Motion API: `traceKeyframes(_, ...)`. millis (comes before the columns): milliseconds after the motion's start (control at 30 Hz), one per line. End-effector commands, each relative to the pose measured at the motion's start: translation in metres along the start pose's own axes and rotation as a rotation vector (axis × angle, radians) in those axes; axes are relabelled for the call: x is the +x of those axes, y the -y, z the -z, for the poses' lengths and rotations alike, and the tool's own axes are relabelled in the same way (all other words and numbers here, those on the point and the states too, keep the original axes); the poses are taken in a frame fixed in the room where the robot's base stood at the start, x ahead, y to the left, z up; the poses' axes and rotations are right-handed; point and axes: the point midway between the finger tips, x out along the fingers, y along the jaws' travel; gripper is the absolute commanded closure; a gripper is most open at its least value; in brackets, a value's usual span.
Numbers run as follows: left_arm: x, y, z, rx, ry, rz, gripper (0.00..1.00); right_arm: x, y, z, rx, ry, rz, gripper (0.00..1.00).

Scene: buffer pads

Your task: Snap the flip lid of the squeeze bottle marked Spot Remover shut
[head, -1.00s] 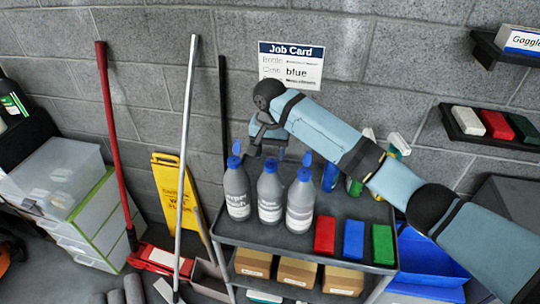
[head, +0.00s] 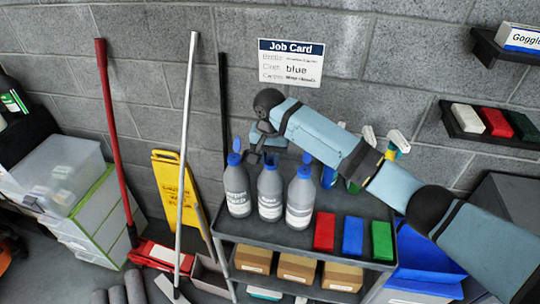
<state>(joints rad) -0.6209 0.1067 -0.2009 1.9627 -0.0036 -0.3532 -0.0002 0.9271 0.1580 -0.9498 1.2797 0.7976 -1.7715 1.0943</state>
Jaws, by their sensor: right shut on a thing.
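Three grey squeeze bottles with blue caps stand upright in a row on the cart's top (head: 332,203): a left bottle (head: 237,186), a middle bottle (head: 270,188) and a right bottle (head: 300,190). Each has a white label, too small to read, so I cannot tell which is marked Spot Remover. A blue lid piece stands up on each cap. My right gripper (head: 252,158) reaches in from behind, close to the caps of the left and middle bottles. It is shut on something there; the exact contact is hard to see. My left gripper is not in view.
Red (head: 324,231), blue (head: 353,236) and green (head: 381,241) pads lie right of the bottles. Spray bottles (head: 398,143) stand behind, partly hidden by my right arm. Boxes fill the lower shelf. A job card (head: 290,62) hangs on the wall. Mop poles and a yellow sign (head: 178,195) stand left.

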Motion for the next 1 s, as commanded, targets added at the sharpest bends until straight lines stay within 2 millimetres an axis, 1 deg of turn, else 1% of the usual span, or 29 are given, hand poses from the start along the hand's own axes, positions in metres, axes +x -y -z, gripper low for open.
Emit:
traceKeyframes(200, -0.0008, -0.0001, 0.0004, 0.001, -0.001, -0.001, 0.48, 0.0041, 0.0001, -0.0042, -0.001, -0.105, 0.001, 0.98)
traceKeyframes(500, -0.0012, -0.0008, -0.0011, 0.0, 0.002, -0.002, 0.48, 0.0038, 0.0001, -0.0038, 0.0, -0.118, 0.001, 0.98)
traceKeyframes(533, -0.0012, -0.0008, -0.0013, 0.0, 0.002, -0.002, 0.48, 0.0038, 0.0001, -0.0038, 0.0, -0.118, 0.001, 0.67)
traceKeyframes(567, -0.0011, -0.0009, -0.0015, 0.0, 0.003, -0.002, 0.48, 0.0038, 0.0001, -0.0038, 0.0, -0.118, 0.001, 0.6)
traceKeyframes(600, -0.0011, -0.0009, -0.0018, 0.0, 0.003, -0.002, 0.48, 0.0039, 0.0001, -0.0038, 0.0, -0.117, 0.001, 0.51)
traceKeyframes(633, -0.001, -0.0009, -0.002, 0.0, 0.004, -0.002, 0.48, 0.0039, 0.0001, -0.0038, 0.0, -0.117, 0.001, 0.47)
traceKeyframes(900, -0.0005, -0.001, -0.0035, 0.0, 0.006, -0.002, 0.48, 0.0034, 0.0001, -0.0039, 0.0, -0.117, 0.001, 0.47)
traceKeyframes(1000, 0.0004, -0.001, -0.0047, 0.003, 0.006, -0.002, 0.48, -0.0019, 0.0005, -0.0044, 0.0, -0.118, 0.002, 0.47)
